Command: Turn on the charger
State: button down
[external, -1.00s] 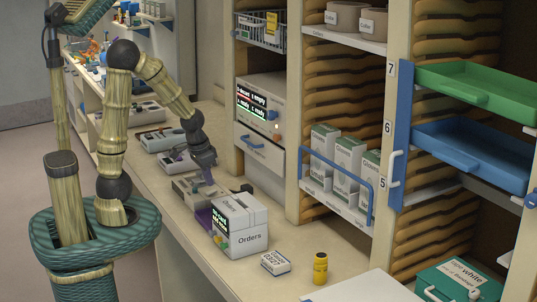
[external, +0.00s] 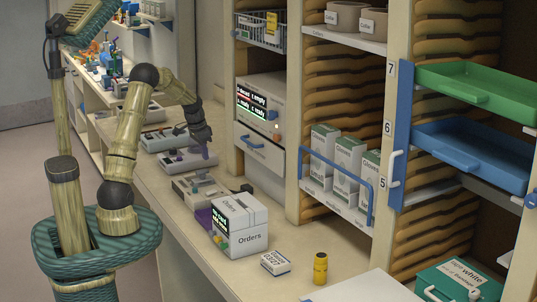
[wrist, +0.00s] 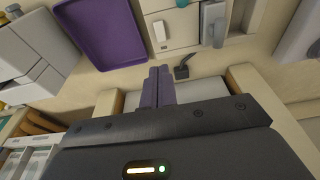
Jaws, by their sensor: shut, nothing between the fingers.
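No thing in view is clearly labelled as the charger, and I cannot tell for certain which one it is. A grey box-shaped device (external: 182,187) with small controls on top sits on the counter behind the Orders box. In the wrist view, a pale device (wrist: 178,42) with a white switch (wrist: 160,31) and a grey lever (wrist: 213,22) lies beyond my fingertips; the switch's state is not readable. My gripper (external: 207,153) is shut and empty above the counter, near a second grey device (external: 178,162). Its purple fingers (wrist: 158,84) are together and apart from the switch.
The white Orders box (external: 245,240) stands nearer on the counter, beside a purple tray (wrist: 100,30). A black plug (wrist: 184,69) lies by the pale device. A small carton (external: 275,263) and yellow bottle (external: 320,268) stand on the counter. Shelving (external: 292,130) borders the right.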

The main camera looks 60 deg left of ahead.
jog(key=shift+a, duration=0.1)
dwell(0.3)
jog(key=p, duration=0.5)
send_near(215, 190)
jog(key=x, duration=0.7)
jog(key=shift+s, duration=0.15)
